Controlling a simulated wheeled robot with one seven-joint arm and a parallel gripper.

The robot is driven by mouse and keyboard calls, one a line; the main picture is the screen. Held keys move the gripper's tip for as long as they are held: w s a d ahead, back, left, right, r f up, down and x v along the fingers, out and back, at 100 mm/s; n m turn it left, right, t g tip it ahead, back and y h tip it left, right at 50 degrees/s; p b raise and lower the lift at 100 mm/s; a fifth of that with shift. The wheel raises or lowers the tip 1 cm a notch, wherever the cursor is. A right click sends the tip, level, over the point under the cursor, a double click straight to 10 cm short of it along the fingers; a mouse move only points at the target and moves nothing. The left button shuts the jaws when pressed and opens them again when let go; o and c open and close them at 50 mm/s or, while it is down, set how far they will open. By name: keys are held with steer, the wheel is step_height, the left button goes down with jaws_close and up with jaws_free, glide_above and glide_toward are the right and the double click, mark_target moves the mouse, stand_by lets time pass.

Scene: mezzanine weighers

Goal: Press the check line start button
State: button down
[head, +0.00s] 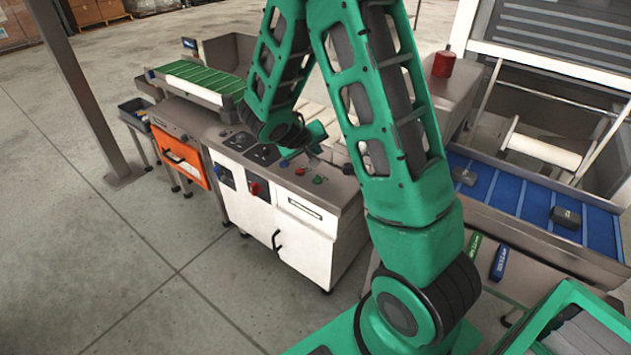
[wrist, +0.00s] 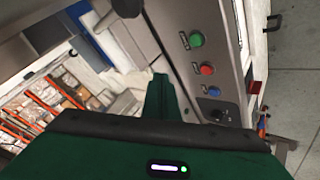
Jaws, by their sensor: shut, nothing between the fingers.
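A grey sloping control panel on the white cabinet (head: 275,208) carries a green button (head: 318,180), a red button (head: 300,171) and a blue button (head: 283,163). The wrist view shows the same row: green button (wrist: 196,39), red button (wrist: 207,69), blue button (wrist: 215,90) and a black knob (wrist: 215,116). Their labels are too small to read, so I cannot tell which is named check line start. My gripper (wrist: 160,82) is shut and empty, to the left of the row in the wrist view and apart from the buttons. In the head view it is above and behind the panel, partly hidden.
A red rotary switch (head: 254,188) sits on the cabinet front. A green conveyor (head: 200,78) and an orange cabinet (head: 180,155) stand to the left. A blue conveyor (head: 505,195) with dark blocks lies to the right. A red cylinder (head: 443,64) stands behind. Floor in front is clear.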

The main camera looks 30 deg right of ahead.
mark_target(318, 180)
steer(key=shift+f, duration=4.35)
steer(key=shift+f, duration=0.15)
steer(key=shift+f, duration=0.25)
